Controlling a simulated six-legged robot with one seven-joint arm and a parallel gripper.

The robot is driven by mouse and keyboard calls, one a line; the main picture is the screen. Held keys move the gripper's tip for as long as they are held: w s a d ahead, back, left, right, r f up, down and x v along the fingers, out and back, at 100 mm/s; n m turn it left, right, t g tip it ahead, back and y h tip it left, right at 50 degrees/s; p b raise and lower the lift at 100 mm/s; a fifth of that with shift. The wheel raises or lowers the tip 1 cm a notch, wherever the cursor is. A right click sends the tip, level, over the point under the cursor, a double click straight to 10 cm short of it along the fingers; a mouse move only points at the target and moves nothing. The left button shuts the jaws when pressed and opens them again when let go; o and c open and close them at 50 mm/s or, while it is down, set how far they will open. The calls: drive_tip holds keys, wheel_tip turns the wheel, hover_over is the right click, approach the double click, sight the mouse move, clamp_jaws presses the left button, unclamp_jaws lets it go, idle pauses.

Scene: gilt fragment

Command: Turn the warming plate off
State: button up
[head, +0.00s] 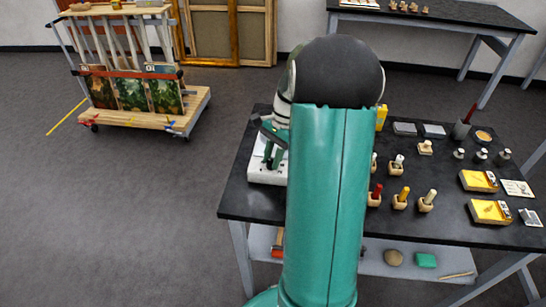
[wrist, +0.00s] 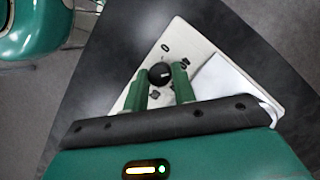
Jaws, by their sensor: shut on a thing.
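The warming plate (head: 256,172) is a white unit at the left end of the dark table, partly hidden behind my arm in the head view. In the wrist view its pale control panel (wrist: 186,40) carries a round black knob (wrist: 160,74) with small dark marks around it. My gripper (wrist: 162,77) has its two green fingers on either side of the knob, shut on it. In the head view my gripper (head: 270,148) is over the warming plate. A white top surface (wrist: 225,88) lies to the right of the panel in the wrist view. The knob's exact pointing is too small to read.
The dark table (head: 330,230) holds several small bottles, wooden holders with coloured sticks, yellow boxes (head: 478,181) and a cup (head: 461,130) to the right of my arm. A wooden cart (head: 190,108) with paintings stands at the back left. The floor left of the table is clear.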

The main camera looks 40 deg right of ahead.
drive_tip(key=n+g, duration=0.1)
drive_tip(key=n, duration=0.1)
drive_tip(key=n+g, duration=0.1)
drive_tip(key=n, duration=0.2)
drive_tip(key=n+h, duration=0.1)
drive_tip(key=n, duration=0.1)
drive_tip(key=shift+w+a+g, duration=0.15)
drive_tip(key=shift+w+g, duration=0.1)
drive_tip(key=shift+g, duration=0.15)
drive_tip(key=n+h, duration=0.1)
drive_tip(key=n, duration=0.3)
drive_tip(key=shift+a+g, duration=0.1)
drive_tip(key=shift+g, duration=0.3)
drive_tip(key=shift+a+n+g+h, duration=0.15)
drive_tip(key=shift+n+h, duration=0.3)
drive_tip(key=shift+n, duration=0.5)
drive_tip(key=shift+d+n+g+h, duration=0.15)
drive_tip(key=shift+n+h, duration=0.3)
drive_tip(key=shift+n, duration=0.5)
drive_tip(key=shift+a, duration=0.1)
drive_tip(key=o, duration=0.7)
drive_tip(key=shift+w+r, duration=0.1)
drive_tip(key=a+v, duration=0.1)
drive_tip(key=v, duration=1.2)
drive_tip(key=shift+d+r, duration=0.3)
drive_tip(key=shift+d, duration=0.15)
